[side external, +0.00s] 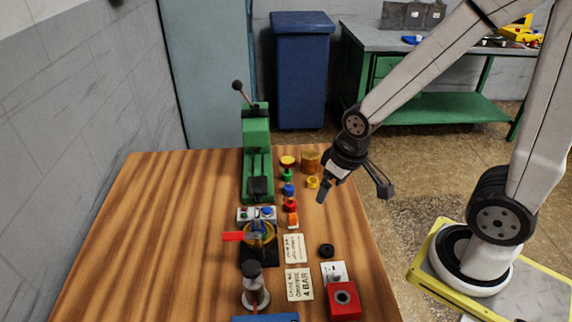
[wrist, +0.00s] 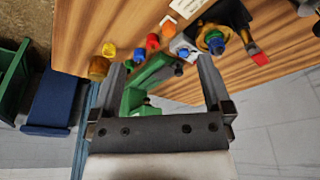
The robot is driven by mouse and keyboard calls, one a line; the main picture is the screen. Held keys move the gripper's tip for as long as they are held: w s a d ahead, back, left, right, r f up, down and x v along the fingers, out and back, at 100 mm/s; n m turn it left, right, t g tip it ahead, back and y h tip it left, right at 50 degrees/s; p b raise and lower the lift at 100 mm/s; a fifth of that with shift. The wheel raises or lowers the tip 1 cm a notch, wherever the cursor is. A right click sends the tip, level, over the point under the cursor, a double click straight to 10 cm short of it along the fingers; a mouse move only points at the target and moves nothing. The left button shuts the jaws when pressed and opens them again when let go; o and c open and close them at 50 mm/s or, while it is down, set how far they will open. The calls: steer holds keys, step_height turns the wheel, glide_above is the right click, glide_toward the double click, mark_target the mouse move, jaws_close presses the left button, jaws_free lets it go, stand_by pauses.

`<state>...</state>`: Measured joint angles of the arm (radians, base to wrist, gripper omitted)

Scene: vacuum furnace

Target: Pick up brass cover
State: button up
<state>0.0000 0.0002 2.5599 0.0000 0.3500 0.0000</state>
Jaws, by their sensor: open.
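A brass-coloured cylinder (side external: 310,159), which looks like the brass cover, stands upright on the wooden table near its far right part. It also shows in the wrist view (wrist: 99,68), left of the fingers. A small yellow ring-like part (side external: 313,183) lies just in front of it. My gripper (side external: 325,190) is above the table's right side, beside these parts and touching none that I can see. In the wrist view, my gripper (wrist: 162,68) has its fingers wide apart with nothing held between them.
A green press (side external: 256,150) with a lever stands left of a row of small coloured parts (side external: 290,190). A fixture with a brass-coloured ring (side external: 259,234), white label cards (side external: 299,284) and a red block (side external: 343,300) are nearer. The table's left side is clear.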

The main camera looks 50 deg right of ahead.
stand_by(0.5)
steer(key=m+g, duration=0.3)
steer(key=m, duration=1.7)
glide_above(310, 154)
step_height(310, 154, down, 8)
steer(key=shift+f, duration=4.15)
steer(key=c, duration=1.2)
